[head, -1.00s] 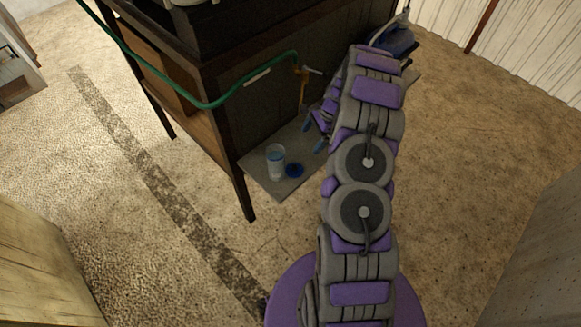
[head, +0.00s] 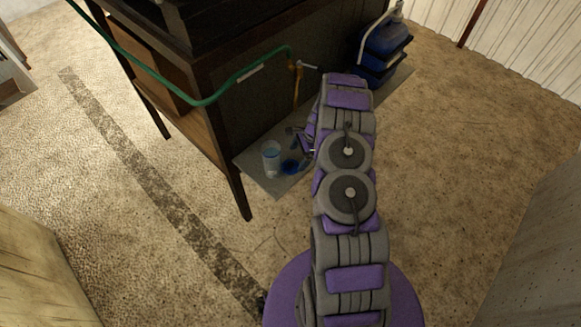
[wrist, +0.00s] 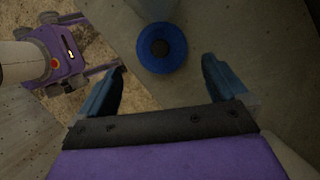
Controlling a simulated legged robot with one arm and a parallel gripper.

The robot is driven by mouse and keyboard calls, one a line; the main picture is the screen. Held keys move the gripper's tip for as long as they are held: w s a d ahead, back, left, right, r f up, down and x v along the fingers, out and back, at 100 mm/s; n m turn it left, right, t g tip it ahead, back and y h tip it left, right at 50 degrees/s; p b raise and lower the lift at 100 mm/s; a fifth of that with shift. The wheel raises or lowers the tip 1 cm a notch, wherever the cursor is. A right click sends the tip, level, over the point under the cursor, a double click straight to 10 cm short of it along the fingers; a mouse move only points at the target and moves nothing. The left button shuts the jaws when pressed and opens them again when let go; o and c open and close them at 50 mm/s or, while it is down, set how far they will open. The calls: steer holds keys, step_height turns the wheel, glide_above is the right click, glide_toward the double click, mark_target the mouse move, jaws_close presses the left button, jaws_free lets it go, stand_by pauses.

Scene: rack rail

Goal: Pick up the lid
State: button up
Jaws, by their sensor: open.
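The floor in front is clear.

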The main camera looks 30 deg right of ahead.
mark_target(291, 165)
steer(key=shift+b+x, duration=0.5)
steer(key=shift+x, duration=2.25)
steer(key=shift+w, duration=0.1)
steer(key=c, duration=1)
